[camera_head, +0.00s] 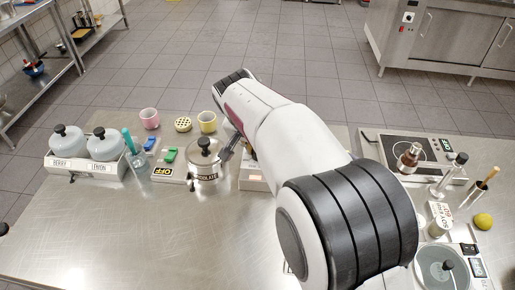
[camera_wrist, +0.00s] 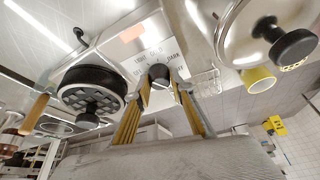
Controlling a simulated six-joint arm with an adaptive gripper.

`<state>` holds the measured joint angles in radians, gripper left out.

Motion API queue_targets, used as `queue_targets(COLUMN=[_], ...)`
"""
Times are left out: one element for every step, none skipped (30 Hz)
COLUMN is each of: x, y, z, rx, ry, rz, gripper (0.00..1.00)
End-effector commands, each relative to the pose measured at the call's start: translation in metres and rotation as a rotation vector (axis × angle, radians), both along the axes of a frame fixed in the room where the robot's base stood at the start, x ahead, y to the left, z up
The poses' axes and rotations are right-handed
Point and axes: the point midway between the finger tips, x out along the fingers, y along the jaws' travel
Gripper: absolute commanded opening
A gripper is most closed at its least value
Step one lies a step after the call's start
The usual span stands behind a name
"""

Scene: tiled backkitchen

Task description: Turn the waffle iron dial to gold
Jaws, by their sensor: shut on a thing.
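The waffle iron's front panel (camera_wrist: 128,52) shows in the wrist view, with small lettering that includes DARK; the rest is hard to read. Its black dial (camera_wrist: 160,72) stands between the two fingertips of my gripper (camera_wrist: 162,88), which is shut on it. Which mark the dial points to cannot be made out. A round black plate with a grid (camera_wrist: 92,92) and a wooden handle lies to the left of the panel. In the head view my arm covers most of the waffle iron and the fingertips.
A lidded noodle pot (camera_head: 206,172) stands close beside the waffle iron. Yellow (camera_head: 207,122) and pink (camera_head: 149,118) cups are behind it. A hob (camera_head: 385,150) with a brown bottle is at right. The front left counter is clear.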

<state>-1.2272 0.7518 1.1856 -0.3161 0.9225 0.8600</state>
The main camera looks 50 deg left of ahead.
Motion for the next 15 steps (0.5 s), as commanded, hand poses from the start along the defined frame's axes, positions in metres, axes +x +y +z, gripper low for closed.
queue_targets(x=[-0.0005,-0.0005,-0.0005,-0.0005,-0.0005,-0.0005,-0.0005,-0.0005,-0.0006,-0.0006,-0.0005,-0.0005,-0.0005,-0.0005,-0.0005], y=[-0.0004,-0.0004,-0.0004,-0.0004,-0.0004,-0.0004,-0.0004,-0.0004,-0.0005,-0.0005,-0.0004,-0.0004,-0.0004,-0.0003,-0.0003], z=[-0.0007,-0.0007,-0.0007,-0.0007,-0.0007,-0.0007,-0.0008,-0.0007,-0.0008,-0.0008,-0.0008,-0.0007,-0.0007,-0.0007,-0.0005], rx=[-0.003,-0.003,-0.003,-0.003,-0.003,-0.003,-0.003,-0.002,-0.002,-0.002,-0.002,-0.002,-0.002,-0.002,-0.002], ry=[0.001,0.001,0.001,0.001,0.001,0.001,0.001,0.001,0.001,0.001,0.001,0.001,0.001,0.001,0.001], rz=[-0.001,-0.001,-0.001,-0.001,-0.001,-0.001,-0.001,0.000,0.000,0.000,0.000,0.000,0.000,0.001,0.000], gripper=[0.01,0.01,0.01,0.01,0.01,0.01,0.01,0.01,0.01,0.28,0.35,0.39,0.39,0.39,0.39])
